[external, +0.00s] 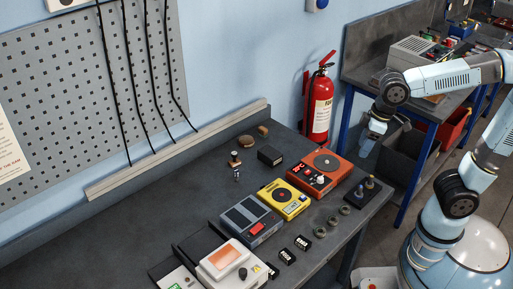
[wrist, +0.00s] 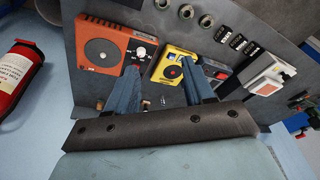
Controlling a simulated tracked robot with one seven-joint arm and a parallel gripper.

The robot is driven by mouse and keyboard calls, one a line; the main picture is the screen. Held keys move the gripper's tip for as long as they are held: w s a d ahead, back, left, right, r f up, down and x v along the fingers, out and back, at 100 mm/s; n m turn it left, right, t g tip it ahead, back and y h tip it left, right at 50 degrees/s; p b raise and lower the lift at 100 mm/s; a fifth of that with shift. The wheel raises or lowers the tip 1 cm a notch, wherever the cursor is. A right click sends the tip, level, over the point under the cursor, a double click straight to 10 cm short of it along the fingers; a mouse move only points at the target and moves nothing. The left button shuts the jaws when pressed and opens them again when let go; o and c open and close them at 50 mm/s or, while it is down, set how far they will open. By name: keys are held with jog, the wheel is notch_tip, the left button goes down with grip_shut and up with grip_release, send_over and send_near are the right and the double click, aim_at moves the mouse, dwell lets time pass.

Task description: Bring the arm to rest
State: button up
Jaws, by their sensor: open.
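My arm (external: 446,78) is raised and bent at the right of the external view, and its gripper (external: 371,138) hangs near the far right end of the dark bench (external: 212,180). In the wrist view my gripper (wrist: 170,78) has its two blue-grey fingers apart, with nothing between them. The bench surface and its devices show beyond the fingers, so the gripper is apart from them. The fingertips are small in the external view.
An orange device (external: 317,174), a yellow device (external: 284,199), a grey device (external: 251,220) and a white device (external: 233,262) line the bench. Several rings and small black blocks lie along its front. A red fire extinguisher (external: 319,108) is by the wall, left of my gripper.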

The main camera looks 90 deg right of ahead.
jog(key=s+a+n+t, duration=0.1)
jog(key=s+a, duration=0.1)
jog(key=s, duration=0.4)
jog(key=s+a+n+t, duration=0.1)
jog(key=s+a, duration=0.2)
jog(key=s, duration=0.3)
jog(key=shift+s+a+r+t, duration=0.2)
jog(key=shift+a+r+t, duration=0.1)
jog(key=shift+t, duration=0.1)
dwell(1.6)
